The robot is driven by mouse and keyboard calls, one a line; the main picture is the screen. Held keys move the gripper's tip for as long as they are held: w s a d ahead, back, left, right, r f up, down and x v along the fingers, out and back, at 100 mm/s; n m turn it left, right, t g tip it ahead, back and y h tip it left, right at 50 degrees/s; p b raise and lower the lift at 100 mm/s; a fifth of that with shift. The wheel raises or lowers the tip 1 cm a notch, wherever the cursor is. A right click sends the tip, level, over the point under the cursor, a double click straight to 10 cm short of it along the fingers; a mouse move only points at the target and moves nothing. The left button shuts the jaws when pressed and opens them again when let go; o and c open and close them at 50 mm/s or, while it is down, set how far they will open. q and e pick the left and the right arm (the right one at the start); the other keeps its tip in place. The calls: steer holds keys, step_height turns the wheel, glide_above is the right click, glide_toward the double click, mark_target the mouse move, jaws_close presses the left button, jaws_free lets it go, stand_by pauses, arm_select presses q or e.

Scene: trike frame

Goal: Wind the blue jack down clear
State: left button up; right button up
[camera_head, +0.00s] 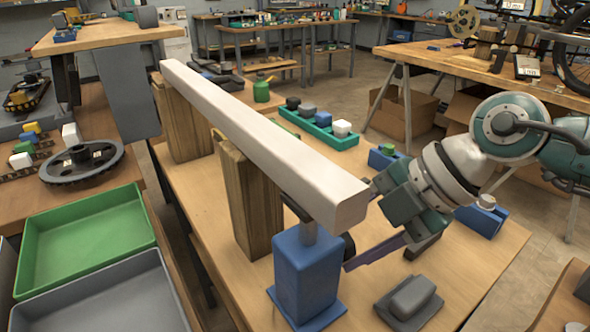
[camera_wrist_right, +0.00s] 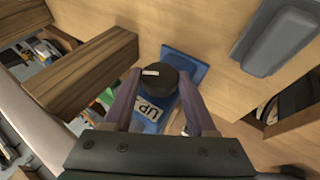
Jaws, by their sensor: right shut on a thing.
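The blue jack (camera_head: 306,270) stands upright on the table under the near end of a long pale beam (camera_head: 260,135). Its grey post (camera_head: 309,232) rises to the beam's underside; I cannot tell whether its top touches the beam. My right gripper (camera_head: 352,254) reaches in from the right to the jack's dark knob (camera_head: 348,243). In the right wrist view, its purple fingers (camera_wrist_right: 155,88) are on either side of the round black knob (camera_wrist_right: 156,79), shut on it. A label reading UP (camera_wrist_right: 149,109) shows below the knob. My left gripper is not in view.
Wooden blocks (camera_head: 251,200) stand under the beam farther back. A grey part (camera_head: 409,298) lies on the table right of the jack. A green tray (camera_head: 318,128) with several small pieces sits behind the beam. Green (camera_head: 88,232) and grey bins (camera_head: 110,300) are at left.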

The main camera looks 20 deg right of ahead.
steer(key=shift+s+t+y, duration=0.15)
steer(key=shift+t+y, duration=0.15)
steer(key=shift+t, duration=0.4)
steer(key=shift+f+n, duration=0.1)
steer(key=shift+n, duration=0.2)
steer(key=o, duration=1.4)
